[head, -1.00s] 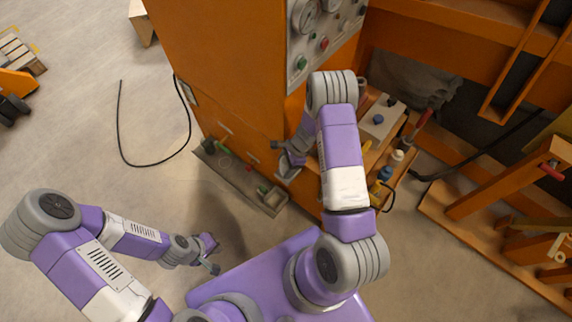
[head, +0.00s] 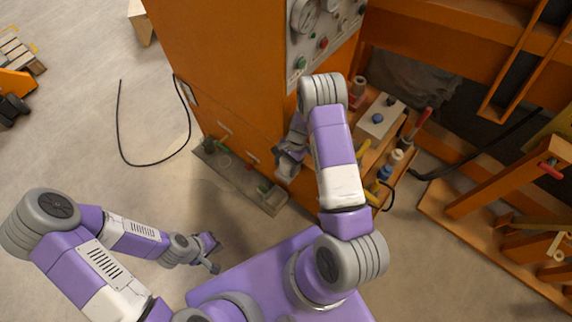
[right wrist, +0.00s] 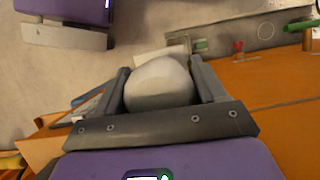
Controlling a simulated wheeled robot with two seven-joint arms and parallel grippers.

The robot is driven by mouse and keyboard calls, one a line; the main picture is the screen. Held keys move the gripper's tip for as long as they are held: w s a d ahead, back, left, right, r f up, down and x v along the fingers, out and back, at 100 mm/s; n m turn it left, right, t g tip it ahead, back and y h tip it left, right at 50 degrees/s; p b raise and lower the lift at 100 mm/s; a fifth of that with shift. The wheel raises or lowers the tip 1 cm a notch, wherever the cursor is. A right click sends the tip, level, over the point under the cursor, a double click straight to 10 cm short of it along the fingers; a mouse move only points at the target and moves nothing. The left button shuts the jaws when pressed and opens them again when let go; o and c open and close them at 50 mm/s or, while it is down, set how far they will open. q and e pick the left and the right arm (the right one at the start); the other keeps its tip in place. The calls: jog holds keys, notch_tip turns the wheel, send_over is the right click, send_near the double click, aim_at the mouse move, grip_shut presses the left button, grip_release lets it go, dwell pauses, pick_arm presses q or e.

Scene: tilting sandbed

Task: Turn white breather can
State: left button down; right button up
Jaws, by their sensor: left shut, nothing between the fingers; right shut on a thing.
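The white breather can (right wrist: 158,85) fills the space between the two grey fingers of my right gripper (right wrist: 163,88) in the right wrist view. The fingers lie against its sides, and it looks rounded and pale from this angle. In the head view my right gripper (head: 283,163) is at the lower right side of the orange machine cabinet, and the can is hidden there by the gripper and arm. My left gripper (head: 212,256) is shut and empty, low over the floor on the left.
The orange cabinet (head: 225,70) stands ahead, with a gauge panel (head: 318,35) on it. A grey tray (head: 235,183) runs along its foot. A side shelf to the right holds a pale box (head: 382,118) and bottles. A black cable (head: 130,160) lies on open floor at left.

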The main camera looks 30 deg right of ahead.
jog(key=shift+n, duration=0.6)
jog(key=o, duration=1)
notch_tip(320, 180, up, 10)
jog(key=p, duration=0.2)
jog(key=shift+p, duration=0.4)
jog(key=shift+s, duration=0.1)
